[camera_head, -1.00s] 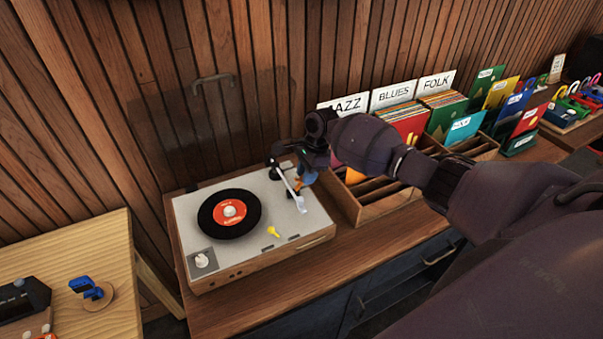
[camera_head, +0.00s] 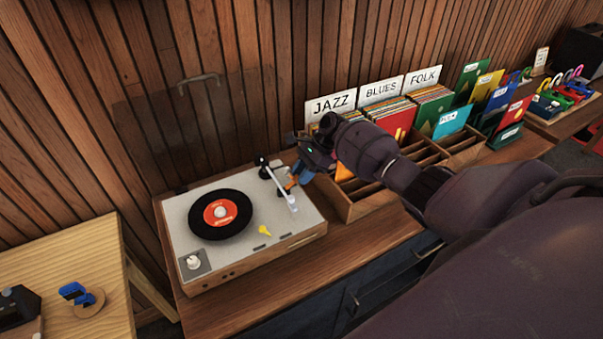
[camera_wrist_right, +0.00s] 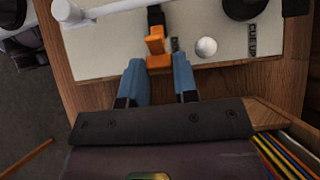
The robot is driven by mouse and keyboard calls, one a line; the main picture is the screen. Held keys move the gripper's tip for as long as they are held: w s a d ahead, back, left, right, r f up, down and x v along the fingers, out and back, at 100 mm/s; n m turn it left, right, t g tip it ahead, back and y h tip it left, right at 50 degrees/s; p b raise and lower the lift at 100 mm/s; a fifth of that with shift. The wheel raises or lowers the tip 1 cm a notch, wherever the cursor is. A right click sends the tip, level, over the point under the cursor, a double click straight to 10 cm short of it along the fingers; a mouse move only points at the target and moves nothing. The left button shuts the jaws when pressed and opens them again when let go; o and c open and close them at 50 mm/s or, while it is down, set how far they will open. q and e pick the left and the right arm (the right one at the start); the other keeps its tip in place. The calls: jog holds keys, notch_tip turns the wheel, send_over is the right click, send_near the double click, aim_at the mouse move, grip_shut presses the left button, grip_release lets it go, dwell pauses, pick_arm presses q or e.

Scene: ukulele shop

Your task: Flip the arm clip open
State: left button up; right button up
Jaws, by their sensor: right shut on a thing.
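The arm clip shows in the right wrist view as an orange piece (camera_wrist_right: 155,46) with a black end, on the turntable (camera_wrist_right: 110,62) deck. In the head view it is a small orange spot (camera_head: 290,185) beside the white tonearm (camera_head: 277,187). My right gripper (camera_wrist_right: 159,70) has its blue fingers on both sides of the clip's near end and is shut on it. In the head view the right gripper (camera_head: 299,178) is at the turntable's back right corner, and its dark wrist partly hides the clip. My left gripper is not in view.
A record (camera_head: 220,213) lies on the platter. A small yellow piece (camera_head: 265,231) is on the deck's front. A wooden record crate (camera_head: 362,209) stands close to the right of the turntable, beneath my arm. The counter in front (camera_head: 235,308) is clear.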

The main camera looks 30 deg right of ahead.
jog(key=shift+r, duration=0.1)
jog(key=o, duration=0.9)
pick_arm(q)
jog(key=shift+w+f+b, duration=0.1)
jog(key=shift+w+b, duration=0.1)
jog(key=shift+b, duration=0.15)
pick_arm(e)
jog(key=v, duration=1)
jog(key=shift+d+r, duration=0.25)
